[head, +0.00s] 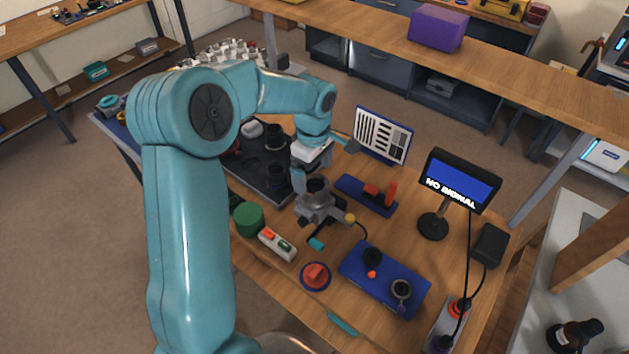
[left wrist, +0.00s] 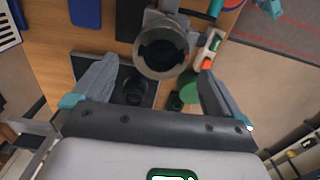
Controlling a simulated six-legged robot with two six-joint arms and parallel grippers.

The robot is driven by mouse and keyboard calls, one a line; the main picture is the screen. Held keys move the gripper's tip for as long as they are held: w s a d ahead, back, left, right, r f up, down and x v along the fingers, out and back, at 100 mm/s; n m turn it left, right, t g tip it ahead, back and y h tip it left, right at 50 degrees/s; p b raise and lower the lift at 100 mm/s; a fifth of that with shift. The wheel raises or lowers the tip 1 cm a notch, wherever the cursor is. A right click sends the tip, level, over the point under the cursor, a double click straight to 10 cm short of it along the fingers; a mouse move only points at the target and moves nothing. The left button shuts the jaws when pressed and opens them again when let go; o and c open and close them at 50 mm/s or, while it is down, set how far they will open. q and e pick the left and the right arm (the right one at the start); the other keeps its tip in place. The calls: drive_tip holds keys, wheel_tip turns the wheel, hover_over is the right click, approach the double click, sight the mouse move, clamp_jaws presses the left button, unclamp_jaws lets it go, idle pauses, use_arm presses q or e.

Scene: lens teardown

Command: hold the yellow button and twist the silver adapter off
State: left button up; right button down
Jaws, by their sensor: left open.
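A grey metal holder (head: 318,207) stands on the wooden table with a dark round part (head: 317,186) on top. A small yellow button (head: 350,218) sticks out on its right side. In the left wrist view a silver-grey ring (left wrist: 162,72), likely the adapter, shows with a dark opening. My left gripper (head: 324,167) hangs just above the holder, open and empty. In the left wrist view its fingers (left wrist: 158,97) spread either side below the ring, not touching it. The yellow button cannot be made out there. My right gripper is not in view.
A blue tray (head: 352,277) with small parts lies in front right. A green cylinder (head: 248,219), a switch box (head: 277,244) and a red button on a blue disc (head: 316,276) stand nearby. A monitor (head: 457,183) and a striped chart (head: 383,134) stand behind. A dark tray (head: 262,182) lies left.

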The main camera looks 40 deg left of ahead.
sight(314, 187)
use_arm(q)
drive_tip(key=f, duration=0.2)
drive_tip(key=shift+s+d+f, duration=0.25)
drive_tip(key=shift+s+f, duration=0.1)
drive_tip(key=f, duration=0.1)
drive_tip(key=w+f, duration=0.1)
drive_tip(key=shift+a+f+p, duration=0.2)
drive_tip(key=shift+f+p, duration=0.15)
drive_tip(key=shift+s+d+r, duration=0.15)
drive_tip(key=shift+s, duration=0.2)
drive_tip(key=shift+w, duration=0.25)
drive_tip(key=c, duration=0.9)
drive_tip(key=shift+c, duration=0.6)
drive_tip(key=shift+s, duration=0.15)
drive_tip(key=shift+f+n+b, duration=0.25)
drive_tip(key=shift+n+b, duration=0.45)
drive_tip(key=shift+r+n+b, duration=0.15)
drive_tip(key=shift+n+b, duration=0.2)
drive_tip(key=shift+n, duration=0.25)
